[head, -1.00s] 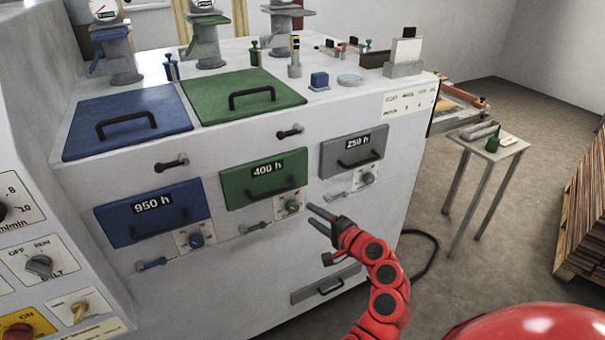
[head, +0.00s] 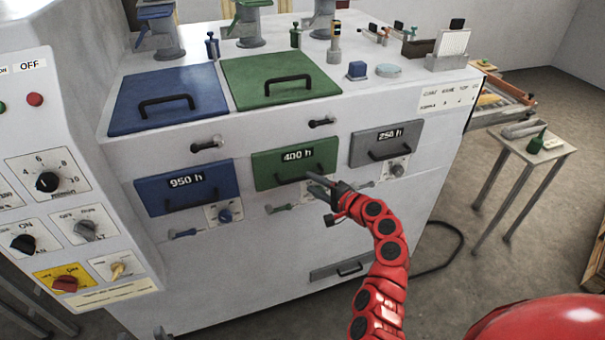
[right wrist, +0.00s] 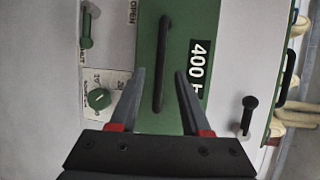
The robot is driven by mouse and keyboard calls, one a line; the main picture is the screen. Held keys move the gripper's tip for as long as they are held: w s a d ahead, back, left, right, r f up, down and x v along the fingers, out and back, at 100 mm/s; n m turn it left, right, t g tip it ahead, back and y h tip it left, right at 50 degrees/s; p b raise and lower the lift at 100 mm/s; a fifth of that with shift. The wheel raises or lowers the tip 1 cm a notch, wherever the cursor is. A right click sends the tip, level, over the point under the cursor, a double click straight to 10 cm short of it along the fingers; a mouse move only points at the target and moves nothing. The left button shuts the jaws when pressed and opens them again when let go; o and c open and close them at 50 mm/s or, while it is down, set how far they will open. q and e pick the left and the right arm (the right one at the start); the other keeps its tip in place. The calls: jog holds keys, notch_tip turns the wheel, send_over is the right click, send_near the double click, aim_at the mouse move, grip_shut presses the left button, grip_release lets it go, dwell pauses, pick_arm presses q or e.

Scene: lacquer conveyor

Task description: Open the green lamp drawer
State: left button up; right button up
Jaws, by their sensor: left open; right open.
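The green drawer front marked 400 h (head: 265,172) is in the middle of the machine's front face and looks flush with it. In the right wrist view it fills the centre (right wrist: 221,25), with its black bar handle (right wrist: 161,85) running up the picture. My right gripper (head: 312,181) is open in front of this drawer and hides part of its handle in the head view. In the right wrist view its fingertips (right wrist: 160,71) stand apart, one on each side of the handle, with nothing gripped. My left gripper is not in view.
A blue drawer (head: 187,188) is to the left and a grey drawer (head: 385,143) to the right. A green lever (head: 278,208) sits below the green drawer. A green knob (right wrist: 99,98) shows beside the left finger. A small side table (head: 530,150) stands at right.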

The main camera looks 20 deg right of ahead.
aim_at(304, 179)
jog(key=shift+p+x, duration=0.45)
jog(key=shift+x, duration=2.2)
grip_shut()
jog(key=shift+f, duration=0.1)
